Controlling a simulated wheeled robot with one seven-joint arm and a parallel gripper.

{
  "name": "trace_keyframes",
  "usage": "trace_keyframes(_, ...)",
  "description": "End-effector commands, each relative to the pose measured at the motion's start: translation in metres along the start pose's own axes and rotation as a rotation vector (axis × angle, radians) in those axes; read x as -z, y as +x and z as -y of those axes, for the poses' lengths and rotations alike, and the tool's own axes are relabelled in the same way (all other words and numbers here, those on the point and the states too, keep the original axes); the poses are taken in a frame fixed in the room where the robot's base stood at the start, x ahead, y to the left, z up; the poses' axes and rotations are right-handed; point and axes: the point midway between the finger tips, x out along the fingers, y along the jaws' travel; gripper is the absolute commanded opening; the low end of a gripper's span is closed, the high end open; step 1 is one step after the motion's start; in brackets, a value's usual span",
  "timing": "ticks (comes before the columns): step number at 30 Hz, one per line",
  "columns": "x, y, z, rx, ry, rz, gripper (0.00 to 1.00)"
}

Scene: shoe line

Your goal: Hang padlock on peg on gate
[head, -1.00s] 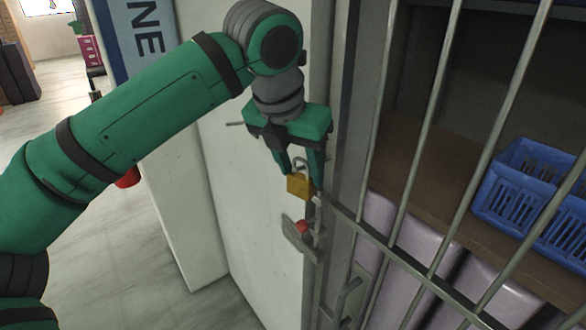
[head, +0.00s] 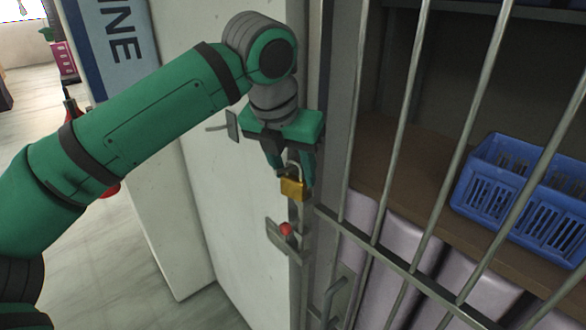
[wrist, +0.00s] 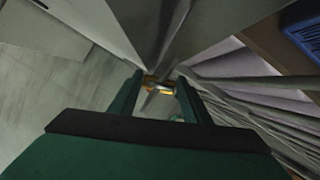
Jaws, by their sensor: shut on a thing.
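The padlock (head: 293,188) has a brass body and a grey shackle. My gripper (head: 290,175) is shut on it and holds it upright by the shackle, body hanging below the fingertips. In the wrist view the padlock (wrist: 158,79) shows small between the fingers. The barred gate (head: 391,260) is to the right. Just below the padlock, at the gate's edge, is a metal latch plate (head: 275,238) with a red-tipped peg (head: 286,229). The padlock appears above the peg and apart from it. Depth between them is hard to tell.
A gate handle (head: 333,298) sits below the latch. Blue baskets (head: 510,185) stand on a brown shelf (head: 400,190) behind the bars, with pale purple shapes (head: 430,245) beneath. A white wall panel (head: 240,200) is left of the latch. Open floor (head: 110,270) lies further left.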

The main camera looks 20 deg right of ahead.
Motion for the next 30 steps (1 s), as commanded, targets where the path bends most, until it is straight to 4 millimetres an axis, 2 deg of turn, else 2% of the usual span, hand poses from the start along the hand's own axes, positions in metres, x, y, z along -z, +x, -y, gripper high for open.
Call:
trace_keyframes(11, 0.000, 0.000, -0.001, 0.000, -0.002, 0.001, 0.15)
trace_keyframes(12, 0.000, 0.000, -0.001, 0.000, -0.002, 0.001, 0.46)
trace_keyframes(15, 0.000, 0.000, 0.000, 0.000, -0.001, 0.001, 0.65)
trace_keyframes(25, 0.000, -0.002, 0.000, 0.000, 0.000, 0.000, 0.65)
trace_keyframes(30, -0.002, -0.021, 0.002, 0.001, 0.003, 0.003, 0.65)
